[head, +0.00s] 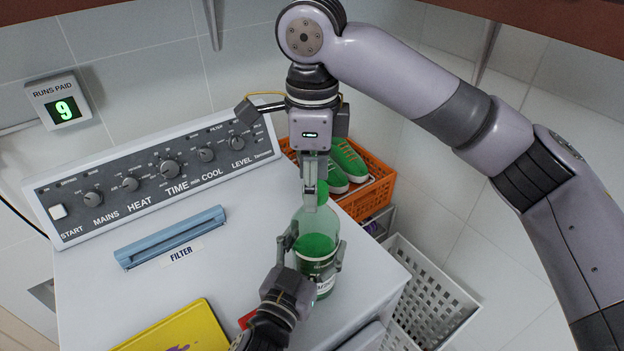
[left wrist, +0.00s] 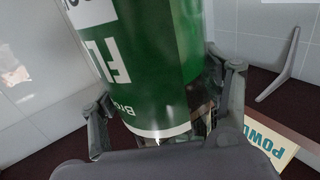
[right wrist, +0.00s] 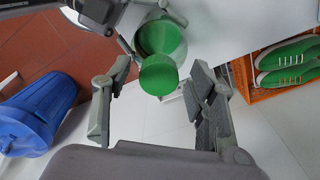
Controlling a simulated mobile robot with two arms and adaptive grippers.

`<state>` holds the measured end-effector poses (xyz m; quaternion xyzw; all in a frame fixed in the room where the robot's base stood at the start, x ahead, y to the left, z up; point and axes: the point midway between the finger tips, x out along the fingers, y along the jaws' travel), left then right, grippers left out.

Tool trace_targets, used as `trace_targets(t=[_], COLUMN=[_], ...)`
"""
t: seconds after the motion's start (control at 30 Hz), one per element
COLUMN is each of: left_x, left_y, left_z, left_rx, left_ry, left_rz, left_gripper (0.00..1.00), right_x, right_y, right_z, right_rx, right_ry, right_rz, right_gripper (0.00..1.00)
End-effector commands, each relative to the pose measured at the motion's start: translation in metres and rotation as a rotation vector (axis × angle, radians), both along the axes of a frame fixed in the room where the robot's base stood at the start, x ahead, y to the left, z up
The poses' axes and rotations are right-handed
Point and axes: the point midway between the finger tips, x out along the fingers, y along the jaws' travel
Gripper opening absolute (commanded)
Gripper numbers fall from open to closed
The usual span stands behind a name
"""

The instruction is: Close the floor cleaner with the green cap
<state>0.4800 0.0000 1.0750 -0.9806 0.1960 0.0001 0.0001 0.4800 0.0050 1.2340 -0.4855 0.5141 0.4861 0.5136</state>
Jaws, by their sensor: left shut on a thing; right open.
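The floor cleaner (head: 318,268) is a clear-shouldered bottle with green contents and a green label, over the white machine top. My left gripper (head: 315,247) is shut around its body; the left wrist view shows the label (left wrist: 150,75) upside down between the fingers. The green cap (head: 322,190) is at the bottle's mouth. In the right wrist view the cap (right wrist: 159,76) lines up with the bottle (right wrist: 161,38); I cannot tell how firmly it sits. My right gripper (right wrist: 158,110) points down from above, open, with a finger on each side of the cap and gaps between.
The control panel (head: 160,172) and blue filter handle (head: 170,237) lie left. A yellow item (head: 175,330) is at the front. An orange crate (head: 372,195) with green shoes (head: 350,160) and a white basket (head: 430,290) stand right. The right wrist view shows a blue bin (right wrist: 38,112).

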Motion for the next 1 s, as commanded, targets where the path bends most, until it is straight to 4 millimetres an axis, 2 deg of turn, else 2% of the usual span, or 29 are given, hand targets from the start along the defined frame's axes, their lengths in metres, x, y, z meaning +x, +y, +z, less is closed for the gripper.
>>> trace_targets(t=[0.2, 0.3, 0.73, 0.87, 1.0], left_x=[0.0, 0.0, 0.0, 0.0, 0.0], left_y=[0.0, 0.0, 0.0, 0.0, 0.0], left_z=[-0.001, -0.001, -0.001, -0.001, -0.001], left_rx=[0.0, 0.0, -0.001, -0.001, -0.001], left_ry=[0.001, 0.001, 0.001, 0.001, 0.001], left_rz=[0.0, 0.0, 0.0, 0.0, 0.0], left_gripper=[0.0, 0.0, 0.0, 0.0, 0.0], right_x=[0.001, 0.0, 0.0, 0.0, 0.0], right_y=[0.0, 0.0, 0.0, 0.0, 0.0], right_z=[0.031, 0.039, 0.042, 0.043, 0.046], right_rx=[0.0, 0.0, 0.0, 0.0, -0.002], right_ry=[-0.005, -0.003, -0.001, -0.003, -0.002], right_rz=[-0.001, -0.001, 0.02, 0.134, 0.382], right_gripper=[0.53, 0.53, 0.51, 0.51, 0.51])
